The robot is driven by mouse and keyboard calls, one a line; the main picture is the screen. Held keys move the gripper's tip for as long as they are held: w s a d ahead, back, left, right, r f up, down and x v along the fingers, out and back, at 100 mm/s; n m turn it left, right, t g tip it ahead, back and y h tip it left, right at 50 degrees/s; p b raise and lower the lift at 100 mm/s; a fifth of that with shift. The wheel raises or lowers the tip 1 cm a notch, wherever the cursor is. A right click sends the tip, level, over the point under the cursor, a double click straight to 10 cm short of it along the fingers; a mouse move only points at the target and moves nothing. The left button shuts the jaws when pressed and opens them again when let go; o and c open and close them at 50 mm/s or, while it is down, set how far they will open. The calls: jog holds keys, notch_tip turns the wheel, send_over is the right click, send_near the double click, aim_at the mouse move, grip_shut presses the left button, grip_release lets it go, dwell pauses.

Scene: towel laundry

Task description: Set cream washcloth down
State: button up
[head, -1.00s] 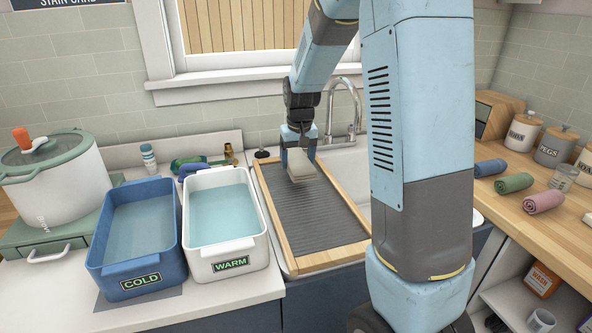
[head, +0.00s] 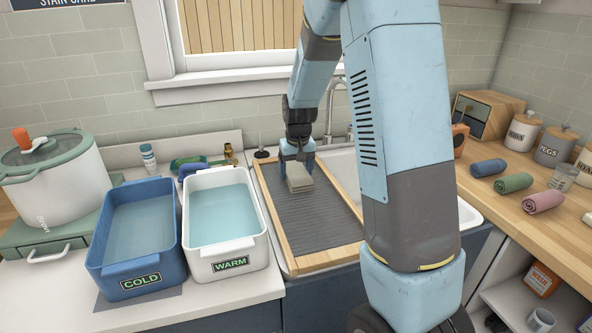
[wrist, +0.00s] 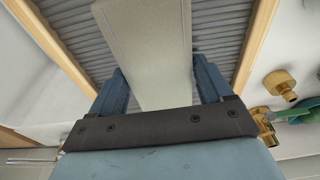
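The cream washcloth (head: 299,180) is a folded, flat-sided pad over the dark ribbed draining board (head: 312,216) with a wooden frame. My gripper (head: 297,158) points down above the far part of the board. Its two blue fingers stand on either side of the washcloth and appear to be closed on it. In the wrist view the washcloth (wrist: 150,45) runs out from between the fingers (wrist: 162,88), over the ribbed surface. The washcloth looks to be at or just above the board; I cannot tell whether it touches.
The white WARM tub (head: 228,252) and the blue COLD tub (head: 140,268), both with water, stand left of the board. The sink and tap (head: 337,105) are behind and right, partly hidden by my arm. Rolled towels (head: 514,182) lie on the right counter. The board's near part is clear.

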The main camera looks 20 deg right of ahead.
aim_at(297, 174)
jog(key=o, duration=0.3)
notch_tip(297, 174, up, 11)
jog(key=s, duration=0.2)
jog(key=s+r+t, duration=0.2)
jog(key=s+r, duration=0.8)
jog(key=s, duration=0.4)
jog(key=shift+t, duration=0.9)
jog(key=shift+s+r, duration=0.2)
jog(key=shift+s, duration=7.5)
